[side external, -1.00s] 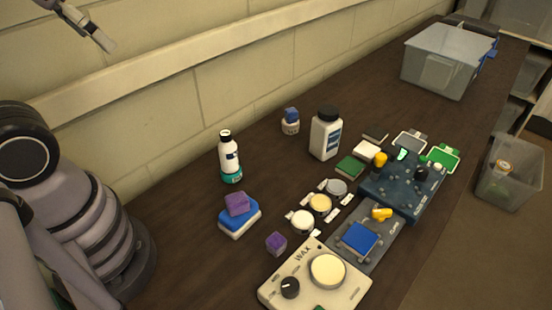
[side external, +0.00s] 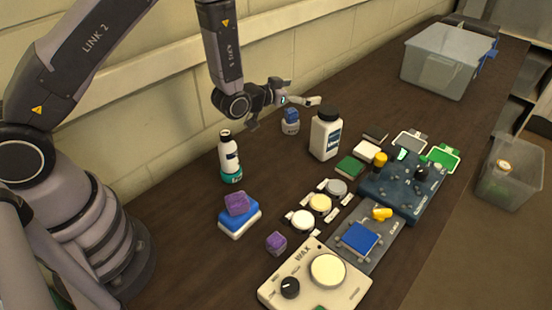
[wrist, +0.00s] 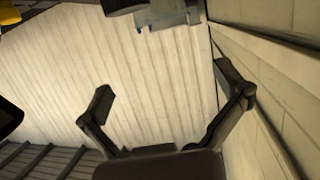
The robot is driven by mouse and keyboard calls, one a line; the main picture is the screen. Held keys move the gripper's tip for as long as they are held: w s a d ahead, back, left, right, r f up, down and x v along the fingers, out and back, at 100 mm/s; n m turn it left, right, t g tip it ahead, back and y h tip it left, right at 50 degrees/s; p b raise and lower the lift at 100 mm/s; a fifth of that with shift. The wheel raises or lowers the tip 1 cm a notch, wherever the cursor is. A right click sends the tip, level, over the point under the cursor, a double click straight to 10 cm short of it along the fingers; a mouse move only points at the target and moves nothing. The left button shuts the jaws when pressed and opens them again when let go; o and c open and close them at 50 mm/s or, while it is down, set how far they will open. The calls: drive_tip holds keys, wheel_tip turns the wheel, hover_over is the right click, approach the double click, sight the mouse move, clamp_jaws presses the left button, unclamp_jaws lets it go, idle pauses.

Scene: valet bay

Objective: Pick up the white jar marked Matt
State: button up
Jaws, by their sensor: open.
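Candidates for the white jar are a small white pot (side external: 290,127) with a blue block (side external: 291,114) on it, near the wall, and a white round pot (side external: 302,220) in a row with a cream pot (side external: 320,204) and a grey pot (side external: 337,187). No Matt marking is readable, so I cannot tell which it is. My gripper (side external: 300,95) is open and empty, raised above and close to the small white pot in the side view. In the wrist view my gripper (wrist: 160,82) has its fingers spread with nothing between them; no jar is recognisable there.
A white black-capped bottle (side external: 326,138) stands right of the small pot. A white bottle with a teal base (side external: 230,160) stands left. A wax unit (side external: 270,289), dark blue tray (side external: 425,205) and clear bin (side external: 435,77) occupy the table. The wall is behind.

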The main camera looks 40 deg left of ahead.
drive_tip(key=t+h, duration=0.1)
drive_tip(key=t, duration=0.1)
approach(328, 120)
wheel_tip(328, 120, down, 3)
drive_tip(key=a, duration=0.2)
drive_tip(key=shift+m+t, duration=0.3)
drive_tip(key=w, duration=0.4)
drive_tip(key=w+d, duration=0.1)
drive_tip(key=w, duration=0.3)
drive_tip(key=w+d, duration=0.1)
drive_tip(key=w, duration=0.3)
drive_tip(key=shift+d, duration=0.25)
drive_tip(key=shift+w+r, duration=0.1)
drive_tip(key=c, duration=1.3)
